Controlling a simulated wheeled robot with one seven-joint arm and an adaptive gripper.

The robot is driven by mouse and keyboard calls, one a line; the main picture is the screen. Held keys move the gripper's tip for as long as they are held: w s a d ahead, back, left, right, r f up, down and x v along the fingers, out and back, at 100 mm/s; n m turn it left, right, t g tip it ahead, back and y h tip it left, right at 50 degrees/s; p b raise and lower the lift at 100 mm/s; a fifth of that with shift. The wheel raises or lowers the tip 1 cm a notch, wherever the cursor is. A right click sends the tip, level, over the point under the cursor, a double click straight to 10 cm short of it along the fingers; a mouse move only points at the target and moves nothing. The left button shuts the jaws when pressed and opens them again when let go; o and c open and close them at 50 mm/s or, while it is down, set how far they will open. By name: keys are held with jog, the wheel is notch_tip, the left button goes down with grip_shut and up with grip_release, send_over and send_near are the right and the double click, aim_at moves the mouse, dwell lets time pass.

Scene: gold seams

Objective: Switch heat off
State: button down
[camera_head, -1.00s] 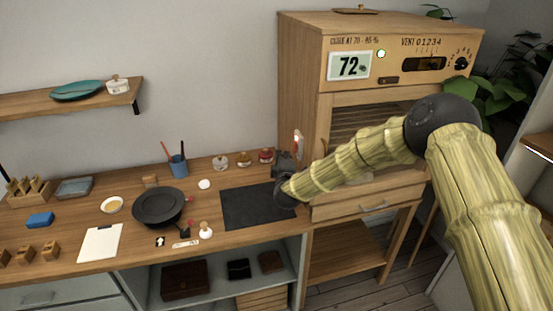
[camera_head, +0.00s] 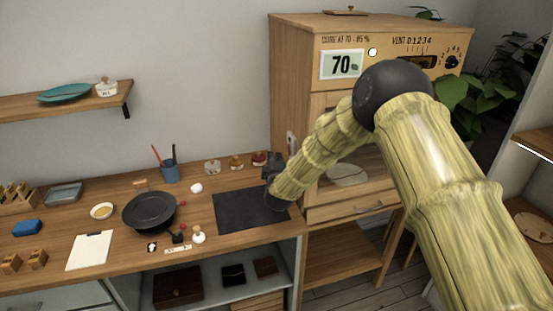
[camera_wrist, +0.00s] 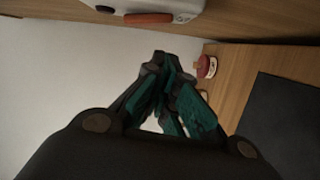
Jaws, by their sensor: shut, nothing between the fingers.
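A white switch box (camera_wrist: 165,7) with an orange-red rocker (camera_wrist: 148,18) and a dark round spot is at the top of the wrist view. It appears as a small white and red piece (camera_head: 291,143) on the left side of the wooden cabinet (camera_head: 290,80) in the head view. My gripper (camera_wrist: 160,58) is shut and empty, its fingertips pointing toward the box with a visible gap in the picture. In the head view my gripper (camera_head: 271,165) is above the back right of the bench, partly hidden by my arm. I cannot tell the rocker's position.
A dark mat (camera_head: 240,212) lies below my gripper. Small jars (camera_head: 237,163) stand along the wall. Open air lies over the bench's left.

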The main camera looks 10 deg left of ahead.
jog(key=s+b, duration=0.3)
jog(key=s, duration=0.7)
jog(key=shift+s+d+f+b, duration=0.3)
jog(key=shift+d, duration=0.15)
jog(key=shift+d, duration=0.1)
